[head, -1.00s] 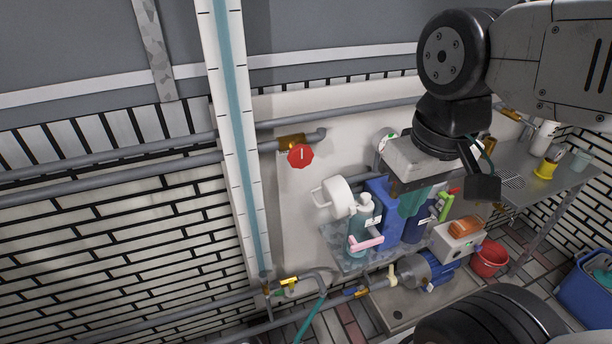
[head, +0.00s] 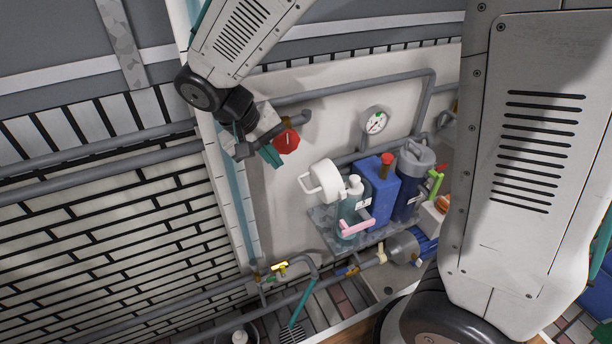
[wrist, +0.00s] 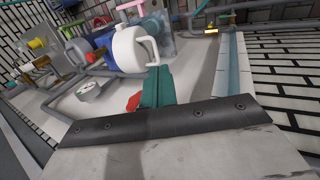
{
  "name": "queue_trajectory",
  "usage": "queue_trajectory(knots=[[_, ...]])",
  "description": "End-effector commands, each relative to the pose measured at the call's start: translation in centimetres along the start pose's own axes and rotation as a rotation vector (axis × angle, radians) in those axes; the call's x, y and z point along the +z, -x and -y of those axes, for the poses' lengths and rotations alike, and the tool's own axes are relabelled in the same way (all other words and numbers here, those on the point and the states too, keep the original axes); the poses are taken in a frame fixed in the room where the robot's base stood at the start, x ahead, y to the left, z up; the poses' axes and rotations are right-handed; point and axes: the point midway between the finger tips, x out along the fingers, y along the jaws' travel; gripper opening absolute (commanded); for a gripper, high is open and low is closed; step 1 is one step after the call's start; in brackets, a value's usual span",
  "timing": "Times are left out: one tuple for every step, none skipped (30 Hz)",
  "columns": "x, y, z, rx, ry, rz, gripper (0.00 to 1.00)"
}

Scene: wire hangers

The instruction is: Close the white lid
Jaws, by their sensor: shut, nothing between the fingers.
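The white lid (head: 325,181) is a round piece with a looped handle. In the head view it stands tilted up on edge above the left end of the small shelf, beside a teal container (head: 348,212). The lid also shows in the wrist view (wrist: 130,50), beyond my fingers with its handle to the right. My gripper (head: 271,156) is shut and empty, up and left of the lid and apart from it. Its teal fingers also show in the wrist view (wrist: 157,85). How the lid joins the container is hidden.
A red valve knob (head: 286,141) is right beside my fingers, on a grey wall pipe. A blue canister (head: 376,192) and a dark blue bottle (head: 408,190) stand right of the lid. A pink handle (head: 357,227) sticks out in front. A gauge (head: 375,121) is on the wall.

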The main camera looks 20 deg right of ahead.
Motion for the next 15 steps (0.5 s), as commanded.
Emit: queue_trajectory(knots=[[-0.2,-0.2,0.5,0.006,0.003,-0.001,0.00],[-0.3,-0.4,0.6,0.009,0.002,-0.002,0.00],[-0.4,-0.6,0.7,0.011,0.002,-0.002,0.00],[-0.4,-0.9,0.7,0.013,0.002,-0.002,0.00],[-0.4,-1.2,0.8,0.013,0.002,-0.002,0.00],[-0.4,-1.6,0.7,0.013,0.002,-0.002,0.00],[-0.4,-2.1,0.7,0.013,0.002,-0.001,0.00],[-0.4,-2.6,0.7,0.013,0.002,0.000,0.00],[-0.3,-3.4,0.6,0.013,0.002,0.001,0.00],[-0.3,-4.0,0.6,0.013,0.002,0.002,0.00],[-0.4,-4.6,0.6,0.013,0.002,0.001,0.00],[-0.3,-5.5,0.6,0.014,0.002,0.002,0.00],[-0.3,-6.2,0.6,0.013,0.002,0.002,0.00],[-0.3,-6.9,0.6,0.013,0.001,0.003,0.00],[-0.3,-7.7,0.6,0.013,0.002,0.002,0.00]])
